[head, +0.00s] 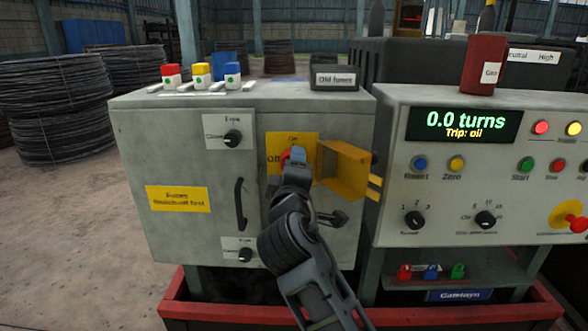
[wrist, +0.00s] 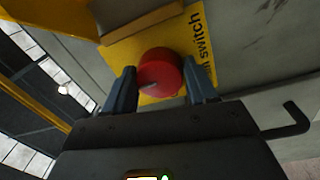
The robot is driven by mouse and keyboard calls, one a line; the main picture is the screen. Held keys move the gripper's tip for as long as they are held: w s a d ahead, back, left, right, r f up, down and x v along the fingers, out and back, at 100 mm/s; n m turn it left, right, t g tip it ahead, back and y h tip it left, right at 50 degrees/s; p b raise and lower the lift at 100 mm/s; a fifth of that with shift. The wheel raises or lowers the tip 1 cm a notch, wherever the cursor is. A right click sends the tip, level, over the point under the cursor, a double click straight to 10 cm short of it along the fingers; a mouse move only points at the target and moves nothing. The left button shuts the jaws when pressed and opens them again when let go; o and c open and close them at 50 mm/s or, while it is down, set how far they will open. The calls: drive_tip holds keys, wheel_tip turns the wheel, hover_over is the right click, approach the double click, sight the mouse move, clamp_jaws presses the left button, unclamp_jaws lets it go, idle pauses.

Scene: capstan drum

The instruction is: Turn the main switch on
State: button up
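The main switch is a round red knob (wrist: 160,73) on a yellow plate (head: 305,142) on the grey cabinet's right door. The plate reads "On" above the knob and "Off" at its left. In the head view my gripper (head: 290,167) covers most of the knob. In the wrist view my gripper (wrist: 160,80) is open, with one finger on each side of the knob. I cannot tell whether the fingers touch it. Which way the knob points is unclear. A yellow cover (head: 345,165) stands swung open to the right of the switch.
The cabinet (head: 175,235) has a black handle (head: 240,204) and two small black knobs at left. A dark lever (head: 333,218) sits below the switch. The console at right has a display (head: 464,124) reading "0.0 turns" and "Trip: oil".

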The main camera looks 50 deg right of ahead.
drive_tip(key=o, duration=0.4)
drive_tip(key=shift+a, duration=0.1)
drive_tip(key=shift+v, duration=3.85)
drive_tip(key=shift+f, duration=0.1)
